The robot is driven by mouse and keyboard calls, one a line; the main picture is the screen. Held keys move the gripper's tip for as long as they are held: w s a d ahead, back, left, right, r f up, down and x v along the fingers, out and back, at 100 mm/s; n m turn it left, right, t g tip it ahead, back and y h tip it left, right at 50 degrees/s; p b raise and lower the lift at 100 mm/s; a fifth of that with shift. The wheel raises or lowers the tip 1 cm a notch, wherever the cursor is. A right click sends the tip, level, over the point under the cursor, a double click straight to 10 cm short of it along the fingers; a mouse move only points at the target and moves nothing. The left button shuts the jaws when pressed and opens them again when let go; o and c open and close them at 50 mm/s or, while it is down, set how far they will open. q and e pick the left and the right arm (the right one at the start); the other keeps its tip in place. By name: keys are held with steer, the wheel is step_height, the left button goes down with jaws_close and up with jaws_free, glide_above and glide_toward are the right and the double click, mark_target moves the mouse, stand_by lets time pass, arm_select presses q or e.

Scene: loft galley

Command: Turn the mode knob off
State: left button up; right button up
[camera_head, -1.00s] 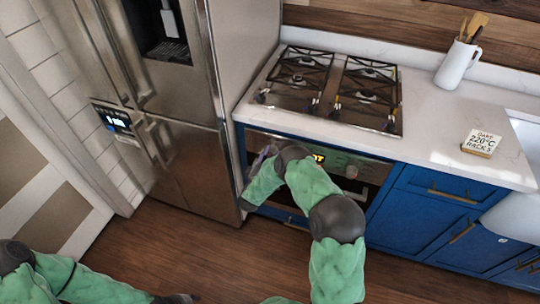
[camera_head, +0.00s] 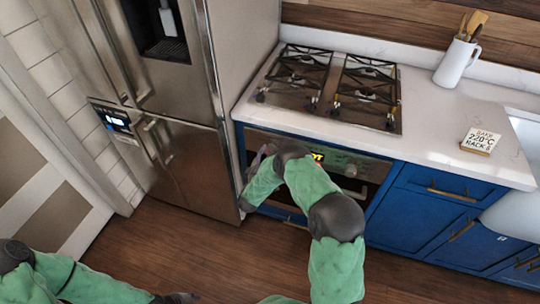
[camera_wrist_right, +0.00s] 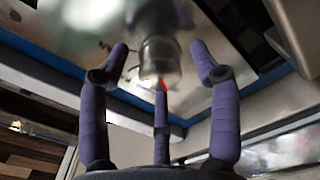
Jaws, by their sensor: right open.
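A round metal knob (camera_wrist_right: 160,60) with a red mark at its lower edge shows in the right wrist view, on the oven's steel front panel. My right gripper (camera_wrist_right: 159,78) has its purple fingers spread around the knob, with gaps visible at the sides. In the head view my right gripper (camera_head: 262,155) is at the left part of the oven front, and my own wrist hides that knob. Another round knob (camera_head: 351,170) shows on the right of the panel. My left gripper (camera_head: 178,298) is only partly in view at the bottom edge, far from the oven; its fingers are unclear.
A lit yellow display (camera_head: 317,157) sits mid-panel, partly covered by my arm. The gas hob (camera_head: 330,88) is above. A steel fridge (camera_head: 175,160) stands close on the left. The wooden floor is clear.

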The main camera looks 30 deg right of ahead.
steer(key=v, duration=1.1)
steer(key=shift+s, duration=0.15)
steer(key=shift+a, duration=0.1)
